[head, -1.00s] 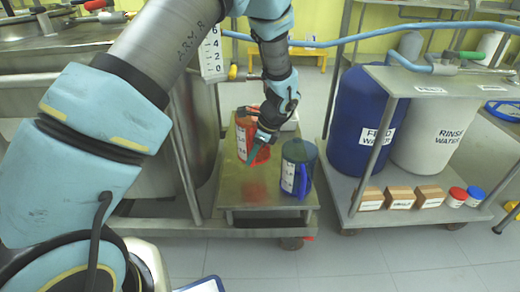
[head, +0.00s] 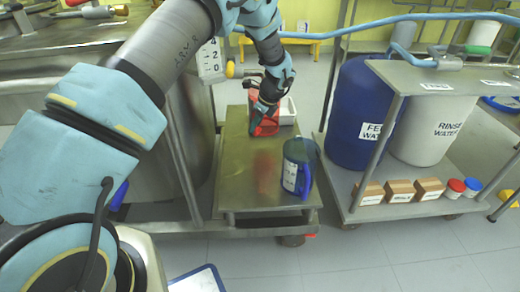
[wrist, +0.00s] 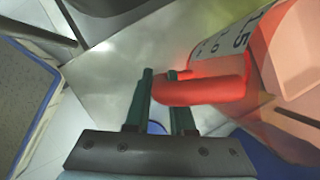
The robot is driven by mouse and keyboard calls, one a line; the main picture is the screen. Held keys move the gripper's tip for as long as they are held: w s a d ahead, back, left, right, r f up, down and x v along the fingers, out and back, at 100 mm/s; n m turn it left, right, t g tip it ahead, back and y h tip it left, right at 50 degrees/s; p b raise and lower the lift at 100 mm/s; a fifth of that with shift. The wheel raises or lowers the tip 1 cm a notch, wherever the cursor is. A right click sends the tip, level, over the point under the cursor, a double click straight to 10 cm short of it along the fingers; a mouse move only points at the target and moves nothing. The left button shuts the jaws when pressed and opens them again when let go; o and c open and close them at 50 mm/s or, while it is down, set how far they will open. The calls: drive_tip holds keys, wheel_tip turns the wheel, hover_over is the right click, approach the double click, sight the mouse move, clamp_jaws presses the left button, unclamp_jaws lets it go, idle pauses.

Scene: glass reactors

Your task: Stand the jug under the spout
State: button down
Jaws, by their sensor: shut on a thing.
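A red translucent jug (head: 265,122) with a white scale label is at the back of the steel cart top (head: 240,185). My gripper (head: 266,104) is at it from above, and the arm covers part of the jug. In the wrist view my gripper's fingers (wrist: 160,98) are shut on the red handle, with the jug's body (wrist: 285,60) to the right. I cannot tell whether its base touches the cart. A yellow fitting (head: 231,69) shows beside the tank's level scale (head: 210,62); I cannot tell whether it is the spout.
A blue-handled jug (head: 298,167) stands at the cart's right front. A white tray (head: 287,110) is at the back, beside the red jug. A blue drum (head: 358,115) and a white drum (head: 435,130) stand on a trolley to the right. The cart's left front is clear.

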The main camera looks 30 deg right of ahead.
wheel_tip(320, 180, down, 10)
drive_tip(key=shift+r+b, duration=0.2)
drive_tip(key=shift+b, duration=0.55)
drive_tip(key=shift+f, duration=0.2)
drive_tip(key=c, duration=0.8)
unclamp_jaws()
drive_tip(key=shift+o, duration=0.2)
drive_tip(key=p+v, duration=0.1)
drive_tip(key=v, duration=1.1)
drive_tip(key=shift+r+p, duration=0.2)
drive_tip(key=shift+p, duration=0.2)
